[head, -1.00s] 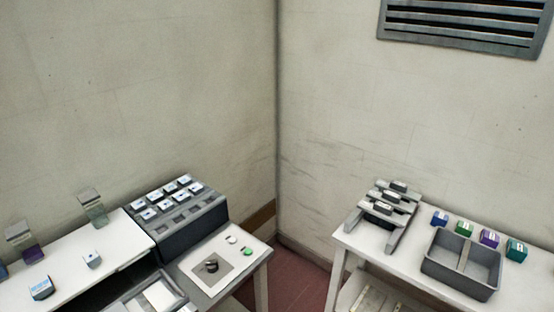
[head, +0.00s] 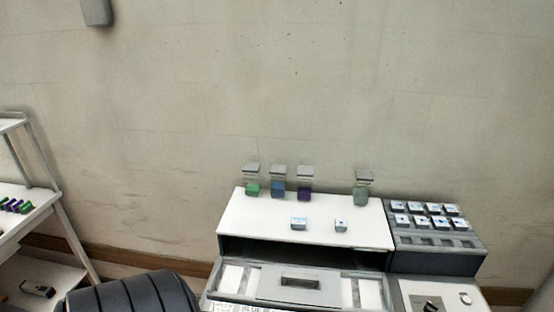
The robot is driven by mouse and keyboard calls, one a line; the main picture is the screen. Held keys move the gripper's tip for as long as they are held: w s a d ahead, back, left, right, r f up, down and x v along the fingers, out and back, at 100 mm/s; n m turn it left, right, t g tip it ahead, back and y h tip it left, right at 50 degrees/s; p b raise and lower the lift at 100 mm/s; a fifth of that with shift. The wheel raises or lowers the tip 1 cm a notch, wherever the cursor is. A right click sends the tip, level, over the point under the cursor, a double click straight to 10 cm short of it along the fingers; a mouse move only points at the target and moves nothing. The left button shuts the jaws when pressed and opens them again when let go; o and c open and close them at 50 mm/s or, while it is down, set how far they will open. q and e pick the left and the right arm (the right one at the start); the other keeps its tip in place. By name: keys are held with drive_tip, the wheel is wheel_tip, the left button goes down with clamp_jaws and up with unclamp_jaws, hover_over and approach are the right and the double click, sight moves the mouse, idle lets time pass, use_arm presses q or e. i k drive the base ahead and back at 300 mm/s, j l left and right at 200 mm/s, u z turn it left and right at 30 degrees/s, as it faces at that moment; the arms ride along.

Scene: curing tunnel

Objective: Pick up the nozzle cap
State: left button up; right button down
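I cannot tell for certain which item is the nozzle cap. A small black object (head: 432,305) lies on a grey patch on the white side surface at the lower right, partly cut off by the frame edge. A small round white piece (head: 465,298) lies to its right and could be a cap. Neither of my grippers is in view.
A white bench (head: 270,223) carries several lidded jars at its back and two small boxes. An open drawer (head: 255,282) juts out below. A grey rack (head: 440,262) holds several white-topped blocks. A dark ribbed shape (head: 130,295) fills the lower left; a white shelf (head: 25,205) stands beyond.

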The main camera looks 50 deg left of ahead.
sight(299, 220)
drive_tip(key=u, duration=1.45)
drive_tip(key=i, duration=0.05)
